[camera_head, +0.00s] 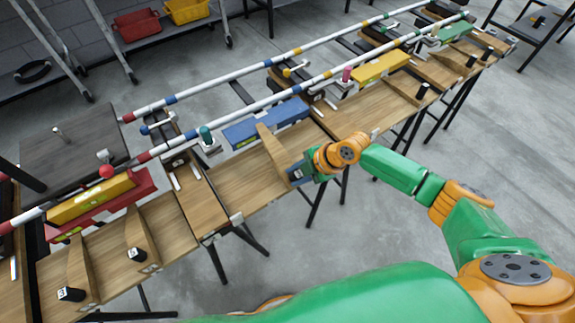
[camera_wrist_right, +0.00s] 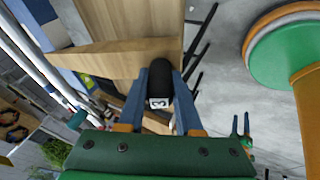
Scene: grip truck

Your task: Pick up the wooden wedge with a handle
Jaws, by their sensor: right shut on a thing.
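The wooden wedge (camera_head: 274,150) lies on the wooden table top in the middle of the head view, beside a blue block (camera_head: 266,124). My right gripper (camera_head: 298,173) is at the wedge's near end, over the table's front edge. In the right wrist view the wedge (camera_wrist_right: 112,56) runs left from its black handle (camera_wrist_right: 160,78), which bears a white label with a 3. The blue fingers of my right gripper (camera_wrist_right: 160,92) stand on both sides of this handle, shut on it. In the head view the handle is mostly hidden by the gripper.
More wedges with black handles lie along the tables, such as one at the left (camera_head: 80,270). Red-white-blue striped rails (camera_head: 262,97) run behind. A yellow block (camera_head: 92,199) sits on a red one (camera_head: 60,232) at left. Grey floor (camera_head: 420,240) is open in front.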

